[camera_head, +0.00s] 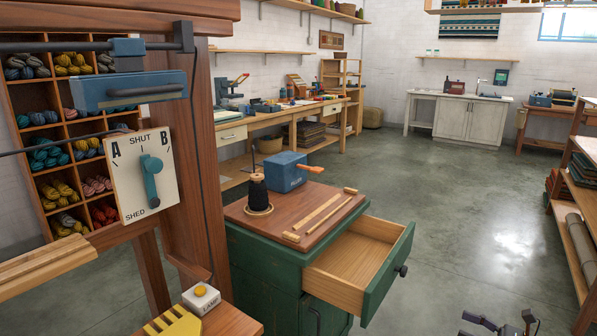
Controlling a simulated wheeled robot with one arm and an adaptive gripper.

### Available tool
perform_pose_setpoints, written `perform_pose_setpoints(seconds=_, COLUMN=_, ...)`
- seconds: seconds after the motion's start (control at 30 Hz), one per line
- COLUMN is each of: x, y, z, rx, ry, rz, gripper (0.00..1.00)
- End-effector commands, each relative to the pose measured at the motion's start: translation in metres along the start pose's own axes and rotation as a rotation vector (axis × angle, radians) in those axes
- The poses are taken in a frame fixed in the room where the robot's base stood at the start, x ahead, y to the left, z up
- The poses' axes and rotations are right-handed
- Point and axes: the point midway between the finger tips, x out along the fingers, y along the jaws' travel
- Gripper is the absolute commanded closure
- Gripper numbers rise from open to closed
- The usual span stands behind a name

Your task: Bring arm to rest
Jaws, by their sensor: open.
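My gripper (498,324) shows at the bottom edge, right of centre. Only its dark fingers are in view, spread apart with nothing between them. They are over the bare floor, to the right of the green cabinet (262,275) and apart from it. The rest of my arm is out of the picture.
The cabinet's drawer (388,262) stands open and looks empty. On its top are a dark yarn cone (257,190), a blue box (286,171) and wooden sticks (322,213). A dial plate (133,198) is at left, shelving (575,225) at right. The middle floor (450,200) is clear.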

Motion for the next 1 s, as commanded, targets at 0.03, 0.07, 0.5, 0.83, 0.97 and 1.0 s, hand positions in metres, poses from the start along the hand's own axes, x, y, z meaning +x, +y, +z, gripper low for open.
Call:
perform_pose_setpoints(seconds=0.03, x=0.006, y=0.002, z=0.004, rx=-0.009, ry=0.001, rz=0.016, gripper=0.37)
perform_pose_setpoints(seconds=0.07, x=0.01, y=0.003, z=0.007, rx=-0.015, ry=0.001, rz=0.024, gripper=0.37)
perform_pose_setpoints(seconds=0.5, x=0.068, y=0.035, z=0.043, rx=-0.115, ry=0.024, rz=0.182, gripper=0.37)
perform_pose_setpoints(seconds=0.83, x=0.142, y=0.109, z=0.093, rx=-0.298, ry=0.078, rz=0.449, gripper=0.37)
perform_pose_setpoints(seconds=0.97, x=0.166, y=0.15, z=0.109, rx=-0.391, ry=0.114, rz=0.574, gripper=0.37)
perform_pose_setpoints(seconds=1.0, x=0.172, y=0.163, z=0.113, rx=-0.422, ry=0.126, rz=0.614, gripper=0.37)
